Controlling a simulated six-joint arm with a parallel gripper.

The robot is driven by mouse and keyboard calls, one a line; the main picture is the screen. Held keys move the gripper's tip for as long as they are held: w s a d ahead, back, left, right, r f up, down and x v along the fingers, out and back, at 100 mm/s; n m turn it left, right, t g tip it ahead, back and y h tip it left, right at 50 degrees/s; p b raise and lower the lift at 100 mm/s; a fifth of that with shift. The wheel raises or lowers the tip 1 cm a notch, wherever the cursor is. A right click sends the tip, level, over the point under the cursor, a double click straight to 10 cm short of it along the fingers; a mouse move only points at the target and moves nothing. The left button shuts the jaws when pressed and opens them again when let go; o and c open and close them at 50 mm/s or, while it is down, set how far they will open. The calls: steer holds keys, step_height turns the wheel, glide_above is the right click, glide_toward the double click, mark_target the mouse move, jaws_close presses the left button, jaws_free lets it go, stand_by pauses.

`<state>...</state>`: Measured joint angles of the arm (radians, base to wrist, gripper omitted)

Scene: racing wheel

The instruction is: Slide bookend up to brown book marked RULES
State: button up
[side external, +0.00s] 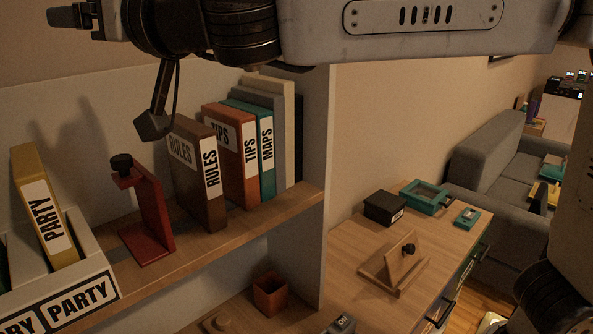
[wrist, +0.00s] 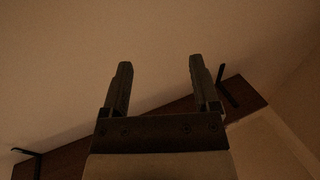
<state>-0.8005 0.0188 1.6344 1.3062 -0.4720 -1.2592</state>
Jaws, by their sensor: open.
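The red bookend (side external: 150,220) stands on the wooden shelf, with a dark knob on its top arm. The brown book marked RULES (side external: 199,180) stands upright to its right, and a gap of bare shelf shows between them. My gripper (side external: 62,17) is above the shelf at the top left of the side view, pointing left, well clear of both. In the wrist view my gripper (wrist: 157,75) has its two fingers apart with nothing between them. The bookend and the book are not in the wrist view.
Right of the RULES book stand an orange TIPS book (side external: 231,155), a teal MAPS book (side external: 262,150) and grey and cream books. At left a PARTY box (side external: 85,298) holds a yellow PARTY book (side external: 45,210). A desk (side external: 350,290) with small boxes lies beyond the shelf's side panel.

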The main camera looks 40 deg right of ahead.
steer(key=a+r+n+g+y, duration=0.4)
steer(key=a+n+g+y, duration=0.1)
steer(key=a+g+y, duration=0.1)
steer(key=shift+a+y, duration=0.5)
steer(key=shift+a, duration=0.1)
stand_by(0.4)
steer(key=shift+f, duration=0.1)
steer(key=d+f+m+t+h, duration=0.3)
steer(key=d+f+h, duration=0.1)
steer(key=f, duration=0.7)
steer(key=d+f+m+t+h, duration=0.3)
steer(key=d+f+h, duration=0.2)
steer(key=f, duration=0.5)
steer(key=shift+s+d+f, duration=0.2)
steer(key=shift+d+f, duration=0.15)
